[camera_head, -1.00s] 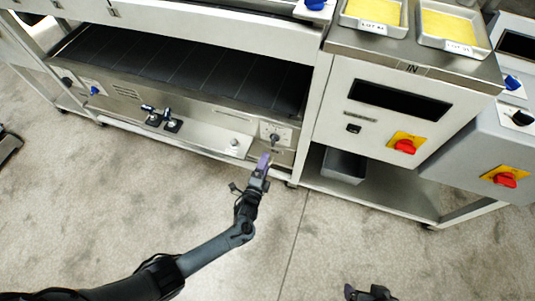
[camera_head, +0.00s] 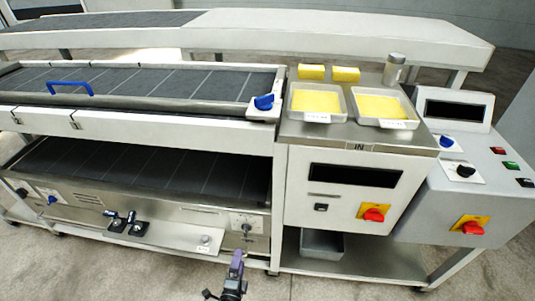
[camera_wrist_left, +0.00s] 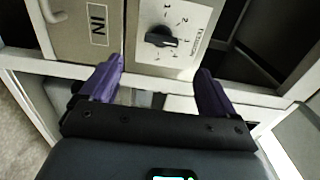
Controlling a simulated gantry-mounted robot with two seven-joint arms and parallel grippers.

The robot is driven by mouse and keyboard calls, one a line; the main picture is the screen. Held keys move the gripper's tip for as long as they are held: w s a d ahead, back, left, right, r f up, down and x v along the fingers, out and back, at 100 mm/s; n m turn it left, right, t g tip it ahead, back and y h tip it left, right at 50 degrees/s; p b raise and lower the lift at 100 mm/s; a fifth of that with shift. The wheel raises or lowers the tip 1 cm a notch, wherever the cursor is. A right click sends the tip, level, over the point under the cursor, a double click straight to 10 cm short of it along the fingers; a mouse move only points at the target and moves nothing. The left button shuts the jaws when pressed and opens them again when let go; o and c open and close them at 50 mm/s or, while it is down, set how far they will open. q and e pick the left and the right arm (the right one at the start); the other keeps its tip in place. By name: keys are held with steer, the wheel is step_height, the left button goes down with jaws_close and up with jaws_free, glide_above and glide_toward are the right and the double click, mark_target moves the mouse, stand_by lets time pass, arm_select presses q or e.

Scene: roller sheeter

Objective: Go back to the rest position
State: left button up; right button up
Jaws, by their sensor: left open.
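My left gripper (camera_head: 236,266) is low in the head view, in front of the lower right corner of the roller sheeter (camera_head: 130,190). In the left wrist view its two purple fingers (camera_wrist_left: 158,88) stand wide apart with nothing between them. Beyond them is a panel with a black numbered dial (camera_wrist_left: 162,38), which the fingers do not appear to touch. The same dial panel (camera_head: 243,222) shows in the head view just above the gripper. My right gripper is in neither view now.
Two trays of yellow sheets (camera_head: 316,103) (camera_head: 382,107) sit on the steel top, near a shaker (camera_head: 393,69). Below are red switches (camera_head: 374,214) (camera_head: 471,226) and a grey bin (camera_head: 321,243). A blue handle (camera_head: 70,88) is on the upper belt. Floor is clear at bottom left.

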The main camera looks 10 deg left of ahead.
arm_select(q)
steer(key=s+a+r+n+g+y+p, duration=0.1)
steer(key=s+a+r+n+g+p, duration=0.15)
steer(key=s+p, duration=0.85)
steer(key=s+r+n+g+h+p, duration=0.1)
steer(key=s+r+n+g+p, duration=0.1)
steer(key=s+r+n+g, duration=0.5)
steer(key=s+r+n+g+h+p, duration=0.1)
steer(key=s+r, duration=0.3)
steer(key=r, duration=0.8)
steer(key=s+r+n+g+p, duration=0.2)
steer(key=s+r+n+g, duration=0.3)
steer(key=r, duration=0.4)
step_height(320, 180, up, 38)
steer(key=s+t+p, duration=0.1)
steer(key=p, duration=3.7)
steer(key=shift+s+a, duration=0.15)
steer(key=shift+s, duration=0.25)
